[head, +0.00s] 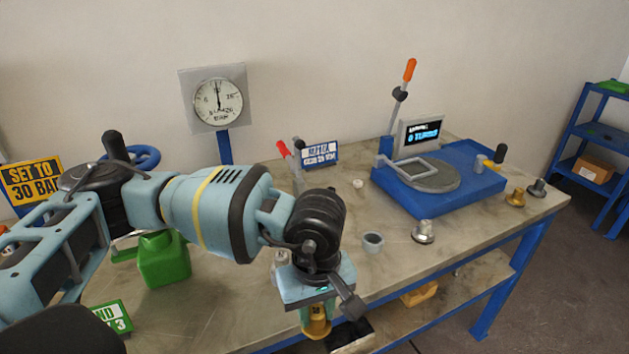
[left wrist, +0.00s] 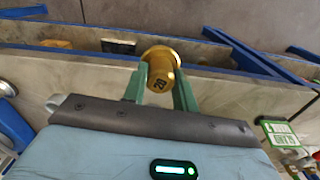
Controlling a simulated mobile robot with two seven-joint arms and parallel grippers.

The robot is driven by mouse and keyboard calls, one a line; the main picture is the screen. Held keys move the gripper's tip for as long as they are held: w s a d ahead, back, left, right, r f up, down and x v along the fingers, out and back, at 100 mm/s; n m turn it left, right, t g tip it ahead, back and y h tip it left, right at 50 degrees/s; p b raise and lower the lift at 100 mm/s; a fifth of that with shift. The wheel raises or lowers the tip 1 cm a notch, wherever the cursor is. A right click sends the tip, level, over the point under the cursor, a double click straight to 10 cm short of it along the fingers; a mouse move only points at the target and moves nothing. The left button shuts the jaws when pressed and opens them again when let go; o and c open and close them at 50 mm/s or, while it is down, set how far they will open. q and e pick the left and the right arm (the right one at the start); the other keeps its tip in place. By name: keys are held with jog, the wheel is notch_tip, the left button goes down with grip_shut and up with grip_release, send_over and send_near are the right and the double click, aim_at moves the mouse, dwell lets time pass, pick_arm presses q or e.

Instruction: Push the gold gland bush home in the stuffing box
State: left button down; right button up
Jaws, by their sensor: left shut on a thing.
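A gold bush (head: 318,328) with a wider flange is in my left gripper (head: 317,310), near the front edge of the table. In the left wrist view the gold bush (left wrist: 160,68) sits between the two green fingers of the left gripper (left wrist: 160,82), with dark markings on its side and its flange at the far end. The fingers are shut on it. A second gold piece (head: 516,197) stands at the right end of the table. I cannot tell which thing is the stuffing box. My right gripper is not in view.
A blue test stand (head: 450,197) with a round plate stands at the back right. A grey cup (head: 373,242) and a silver flanged piece (head: 423,232) stand right of my left gripper. A green can (head: 164,262) is at left. Table between cup and stand is mostly clear.

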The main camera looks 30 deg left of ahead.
pick_arm(q)
jog(key=s+a+m, duration=0.1)
jog(key=m, duration=0.2)
jog(key=a+m, duration=0.2)
jog(key=m, duration=0.1)
jog(key=s+a+m, duration=0.1)
jog(key=m, duration=0.2)
jog(key=shift+s+a+f, duration=0.2)
jog(key=shift+s+a, duration=0.05)
jog(key=shift+s, duration=0.1)
jog(key=shift+w, duration=0.1)
